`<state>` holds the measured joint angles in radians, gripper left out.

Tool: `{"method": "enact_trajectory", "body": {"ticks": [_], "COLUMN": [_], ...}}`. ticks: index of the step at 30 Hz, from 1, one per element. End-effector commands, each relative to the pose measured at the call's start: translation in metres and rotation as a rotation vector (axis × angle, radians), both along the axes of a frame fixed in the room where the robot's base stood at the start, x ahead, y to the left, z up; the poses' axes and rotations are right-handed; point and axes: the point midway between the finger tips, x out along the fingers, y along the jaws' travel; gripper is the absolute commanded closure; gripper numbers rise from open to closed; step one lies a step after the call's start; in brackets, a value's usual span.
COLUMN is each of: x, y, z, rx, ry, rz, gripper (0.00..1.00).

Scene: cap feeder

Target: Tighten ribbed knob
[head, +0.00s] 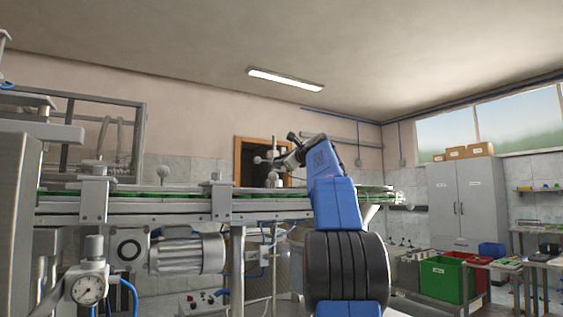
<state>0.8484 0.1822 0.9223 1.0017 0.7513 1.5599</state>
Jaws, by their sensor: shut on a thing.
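My gripper (279,161) is at the end of my blue arm, above the far side of the conveyor near its right end. It points away and to the left and is small in the head view. It is shut on a grey knob (272,158), which appears to be the ribbed knob. The fingers partly hide the knob, and its ribs are too small to make out. I cannot tell how far it is turned.
The conveyor (150,218) with green caps runs across the left and middle. A motor (187,255) and a pressure gauge (87,289) sit below it. Green (441,281) and red (474,272) bins and a grey cabinet (461,203) stand at the right.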

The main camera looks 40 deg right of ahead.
Motion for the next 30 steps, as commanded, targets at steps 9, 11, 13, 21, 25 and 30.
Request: {"method": "enact_trajectory", "body": {"ticks": [9,11,13,21,25,30], "x": [-0.0003,-0.0004,-0.0003,-0.0004,-0.0004,-0.0004], "y": [-0.0006,-0.0004,-0.0005,-0.0004,-0.0004,-0.0004], "z": [0.0002,0.0002,0.0001,0.0002,0.0002,0.0003], "rx": [0.272,0.315,0.361,0.486,0.516,0.534], "ry": [-0.067,-0.077,-0.088,-0.118,-0.125,-0.129], "rz": [-0.002,-0.002,-0.002,-0.001,-0.001,-0.001], "gripper": [0.96,0.96,0.96,0.96,0.96,0.96]}}
